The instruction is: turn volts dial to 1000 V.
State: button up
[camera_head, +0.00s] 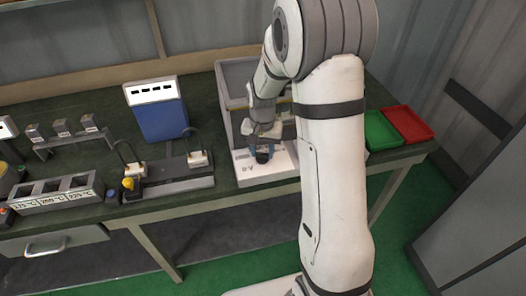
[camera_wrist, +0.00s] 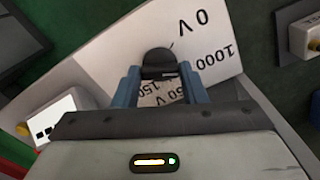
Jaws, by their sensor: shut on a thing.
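The volts dial (camera_wrist: 159,60) is a small black knob on a white sloping panel (camera_wrist: 95,50). In the wrist view the panel's printing appears upside down: "0 V" is above the dial, "1000" to its right, and partly hidden labels lie between my fingers. A short dark mark beside the knob points toward "0 V"; I cannot tell whether it is a printed tick or a pointer. My gripper (camera_wrist: 157,86) is shut on the dial, with one blue finger on each side. In the head view the dial (camera_head: 263,157) shows below my gripper (camera_head: 262,148).
To the left are a fixture with cables (camera_head: 178,182) and a blue box (camera_head: 160,118). Green (camera_head: 381,130) and red trays (camera_head: 408,124) are at right. The floor ahead of the bench is clear.

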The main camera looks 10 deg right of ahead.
aim_at(262, 154)
jog(key=shift+m, duration=0.6)
jog(key=o, duration=1)
jog(key=shift+r+b, duration=0.3)
jog(key=shift+r, duration=3.6)
jog(key=s+r+n+t, duration=0.1)
jog(key=s+r+n, duration=0.2)
jog(key=s, duration=0.8)
jog(key=s+r+n+t, duration=0.1)
jog(key=s+r+n, duration=0.2)
jog(key=s, duration=0.8)
jog(key=shift+r+t, duration=0.4)
jog(key=shift+r, duration=0.5)
